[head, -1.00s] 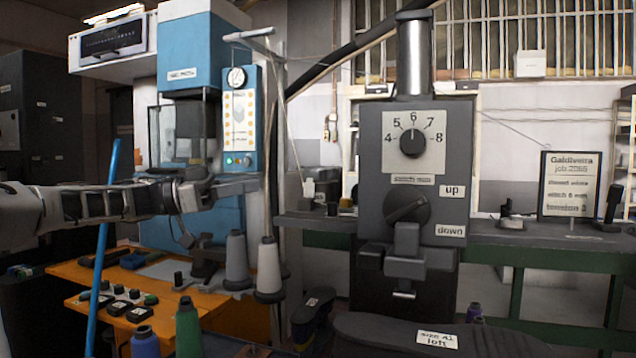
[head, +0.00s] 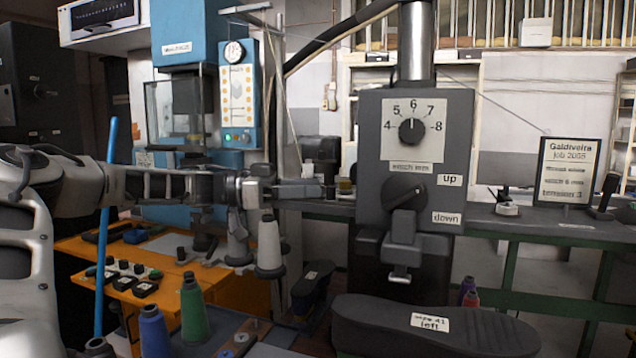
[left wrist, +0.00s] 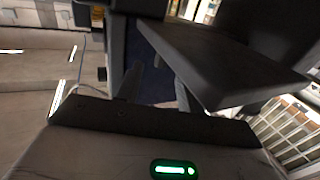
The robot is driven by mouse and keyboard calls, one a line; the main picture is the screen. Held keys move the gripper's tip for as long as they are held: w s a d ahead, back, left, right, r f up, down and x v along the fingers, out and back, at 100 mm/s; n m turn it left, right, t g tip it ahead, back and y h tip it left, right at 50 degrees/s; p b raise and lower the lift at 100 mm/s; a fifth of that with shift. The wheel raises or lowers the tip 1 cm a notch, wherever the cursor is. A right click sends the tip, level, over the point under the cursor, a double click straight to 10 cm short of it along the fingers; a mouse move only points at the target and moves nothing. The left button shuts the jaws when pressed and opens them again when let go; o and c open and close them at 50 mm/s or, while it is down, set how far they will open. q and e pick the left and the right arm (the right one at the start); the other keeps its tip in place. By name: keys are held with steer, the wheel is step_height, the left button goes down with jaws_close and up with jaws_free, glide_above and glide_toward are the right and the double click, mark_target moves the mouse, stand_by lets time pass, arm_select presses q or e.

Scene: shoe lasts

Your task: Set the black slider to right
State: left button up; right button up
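I cannot single out a black slider with certainty. Small black controls (head: 145,287) sit on the orange bench at the lower left, too small to read their settings. The dark grey machine (head: 370,150) in the middle carries a stitch dial (head: 412,131) pointing near 6 and a dark lever knob (head: 404,192) beside the up and down labels. My left gripper (head: 322,190) reaches right, its tips just left of this machine. In the left wrist view its two fingers (left wrist: 157,88) are apart with nothing seen between them. My right gripper is not in view.
A blue pole (head: 105,230) stands at the left. Thread cones, including a pale one (head: 269,245) and a green one (head: 193,310), stand below my left arm. A black sole (head: 435,325) marked left lies in front of the machine. A job sign (head: 568,172) stands at right.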

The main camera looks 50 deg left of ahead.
mark_target(331, 194)
arm_select(q)
steer(key=shift+x, duration=1.25)
